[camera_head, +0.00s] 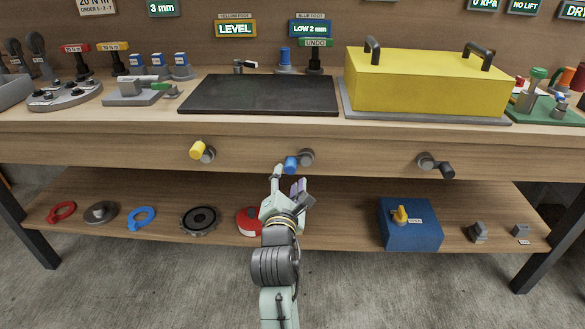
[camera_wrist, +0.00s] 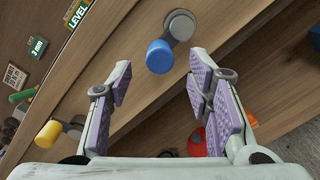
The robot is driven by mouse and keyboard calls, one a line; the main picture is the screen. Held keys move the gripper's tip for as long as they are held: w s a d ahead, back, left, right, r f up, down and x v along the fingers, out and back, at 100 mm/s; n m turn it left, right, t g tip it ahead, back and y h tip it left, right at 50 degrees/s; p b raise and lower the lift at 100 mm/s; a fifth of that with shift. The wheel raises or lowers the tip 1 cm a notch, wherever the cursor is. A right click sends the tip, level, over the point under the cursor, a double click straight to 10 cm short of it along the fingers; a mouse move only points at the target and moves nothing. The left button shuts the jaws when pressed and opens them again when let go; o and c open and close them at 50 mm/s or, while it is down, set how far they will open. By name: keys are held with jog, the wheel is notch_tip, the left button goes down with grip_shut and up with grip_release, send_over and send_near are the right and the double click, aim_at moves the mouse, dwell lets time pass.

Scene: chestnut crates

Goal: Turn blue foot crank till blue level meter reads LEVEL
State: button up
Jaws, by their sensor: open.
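The blue foot crank (camera_head: 291,164) is on the front edge of the bench, a blue knob on a grey arm and hub. In the wrist view the blue knob (camera_wrist: 159,57) stands beyond the fingertips, roughly between them. My gripper (camera_head: 288,184) is open and empty just below and in front of the knob. Its purple-padded fingers (camera_wrist: 158,82) are apart and do not appear to touch the crank. The blue level meter (camera_head: 310,29) on the back panel reads LOW 2 mm. The yellow foot meter (camera_head: 235,29) reads LEVEL.
A yellow crank (camera_head: 198,150) is to the left and a dark grey crank (camera_head: 436,165) to the right on the same edge. A dark plate (camera_head: 258,94) and a yellow box (camera_head: 428,82) are on the benchtop. A red object (camera_head: 248,221) lies on the lower shelf behind my gripper.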

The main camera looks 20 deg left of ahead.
aim_at(290, 171)
jog(key=x, duration=0.4)
jog(key=shift+w, duration=0.4)
grip_shut()
